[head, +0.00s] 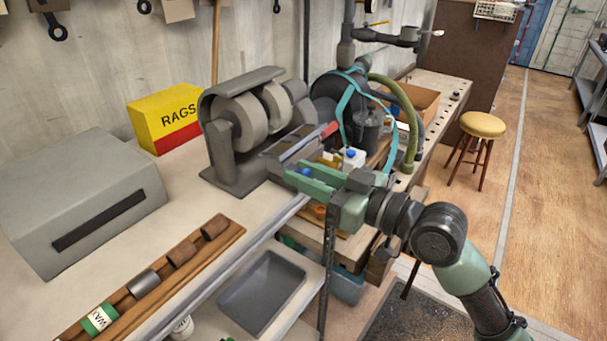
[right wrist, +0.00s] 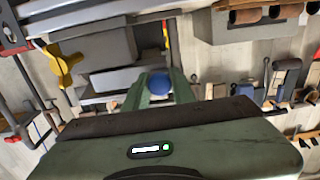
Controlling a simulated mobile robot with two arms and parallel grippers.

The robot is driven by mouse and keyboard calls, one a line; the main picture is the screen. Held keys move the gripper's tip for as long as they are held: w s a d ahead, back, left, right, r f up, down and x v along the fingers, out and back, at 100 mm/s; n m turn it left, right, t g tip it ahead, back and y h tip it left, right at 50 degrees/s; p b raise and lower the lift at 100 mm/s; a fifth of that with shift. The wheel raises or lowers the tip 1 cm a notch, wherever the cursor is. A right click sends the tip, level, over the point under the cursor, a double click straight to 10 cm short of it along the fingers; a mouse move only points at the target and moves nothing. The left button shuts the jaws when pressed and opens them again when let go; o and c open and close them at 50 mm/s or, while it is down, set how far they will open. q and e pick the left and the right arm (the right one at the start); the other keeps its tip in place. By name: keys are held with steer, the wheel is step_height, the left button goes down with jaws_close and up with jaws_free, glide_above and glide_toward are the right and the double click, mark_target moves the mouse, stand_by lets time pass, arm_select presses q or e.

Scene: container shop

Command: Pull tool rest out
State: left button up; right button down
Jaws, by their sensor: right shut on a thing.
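The bench grinder (head: 232,158) stands on the bench with its grey wheels under a hood. The tool rest is a grey sloped plate (head: 293,142) at the grinder's front; its flat grey surface also shows in the right wrist view (right wrist: 118,78). A blue ball knob (right wrist: 160,84) sits below the plate. My right gripper (head: 302,172) is at the front of the rest, its green fingers shut on the blue knob. The fingers partly hide the knob in the head view. A yellow knob (right wrist: 62,65) and a red-handled lever (head: 330,130) are beside the rest. My left gripper is not in view.
A grey box (head: 75,195) and a wooden rack (head: 150,285) with several cylinders are at left. A dark tray (head: 262,290) lies below the bench edge. The floor at right is clear around a stool (head: 482,127).

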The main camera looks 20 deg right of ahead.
steer(key=shift+s+d, duration=0.45)
steer(key=shift+s, duration=0.05)
steer(key=c, duration=1.3)
jaws_free()
steer(key=shift+a, duration=0.1)
steer(key=shift+o, duration=0.6)
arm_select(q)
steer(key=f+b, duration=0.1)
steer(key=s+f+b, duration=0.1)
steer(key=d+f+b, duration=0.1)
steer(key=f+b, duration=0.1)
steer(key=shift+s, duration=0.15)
arm_select(e)
steer(key=v, duration=0.7)
steer(key=shift+s+d, duration=0.25)
steer(key=shift+s, duration=0.1)
